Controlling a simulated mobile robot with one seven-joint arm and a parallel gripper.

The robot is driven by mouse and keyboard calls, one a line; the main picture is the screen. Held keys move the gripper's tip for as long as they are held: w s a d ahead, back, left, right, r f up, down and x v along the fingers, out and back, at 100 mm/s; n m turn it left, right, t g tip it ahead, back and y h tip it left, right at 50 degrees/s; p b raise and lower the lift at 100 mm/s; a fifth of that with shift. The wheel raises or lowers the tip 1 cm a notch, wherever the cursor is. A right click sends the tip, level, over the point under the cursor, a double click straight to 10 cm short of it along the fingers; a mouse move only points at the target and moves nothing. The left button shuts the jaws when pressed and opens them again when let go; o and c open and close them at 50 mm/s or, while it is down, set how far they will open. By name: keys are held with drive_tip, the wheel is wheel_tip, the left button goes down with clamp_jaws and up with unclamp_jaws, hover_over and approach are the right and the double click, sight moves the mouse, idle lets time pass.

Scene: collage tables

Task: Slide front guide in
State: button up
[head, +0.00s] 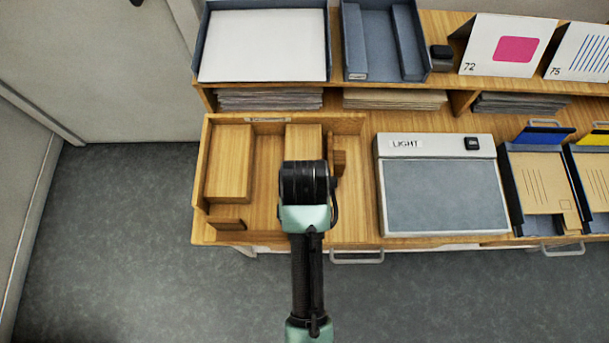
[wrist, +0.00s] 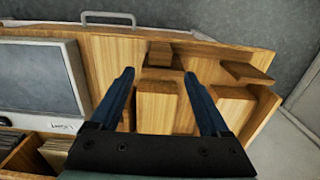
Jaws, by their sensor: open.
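A shallow wooden tray (head: 264,174) at the left of the table holds wooden pieces. A large block (head: 229,163) lies at its left, and a second block (head: 303,138) lies partly under my arm. A small guide piece (head: 228,224) sits at the front-left edge; it also shows in the wrist view (wrist: 247,73). Another small stepped piece (wrist: 160,52) lies by the front edge, in front of the second block, and is hidden by my arm in the head view. My gripper (wrist: 159,73) is open and empty above the second block, its fingers either side of it in the picture.
A light box (head: 440,185) stands to the tray's right, then card trays (head: 540,185). A shelf with a paper tray (head: 262,45) and a grey tray (head: 385,40) stands behind. A small wooden piece (head: 339,160) is beside my wrist. Drawer handles (head: 357,258) project in front.

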wheel_tip(320, 180, down, 12)
drive_tip(key=shift+s+f, duration=0.1)
drive_tip(key=shift+f, duration=0.05)
idle(0.4)
clamp_jaws()
idle(1.3)
